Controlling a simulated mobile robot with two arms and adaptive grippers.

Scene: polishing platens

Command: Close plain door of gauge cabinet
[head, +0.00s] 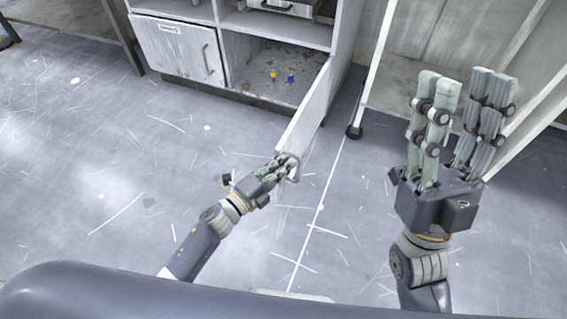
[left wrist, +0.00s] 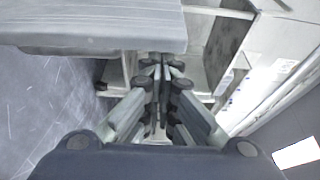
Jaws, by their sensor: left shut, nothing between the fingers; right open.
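The gauge cabinet (head: 226,20) stands at the top of the head view. Its plain door (head: 306,112) is open, swung out toward me from the right side of the lower compartment. My left gripper (head: 287,165) is at the door's near free end, fingers shut with nothing between them; I cannot tell whether they touch the door. In the left wrist view the shut fingers (left wrist: 162,66) point toward the cabinet, and a grey panel crosses the upper left. My right gripper (head: 462,95) is open and empty, raised right of the door, fingers pointing up.
A labelled door (head: 180,50) with a handle is shut on the cabinet's left. A yellow item (head: 273,75) and a blue item (head: 291,78) sit inside the open compartment. A grey frame stands on the right. The floor (head: 110,160) left of the door is clear.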

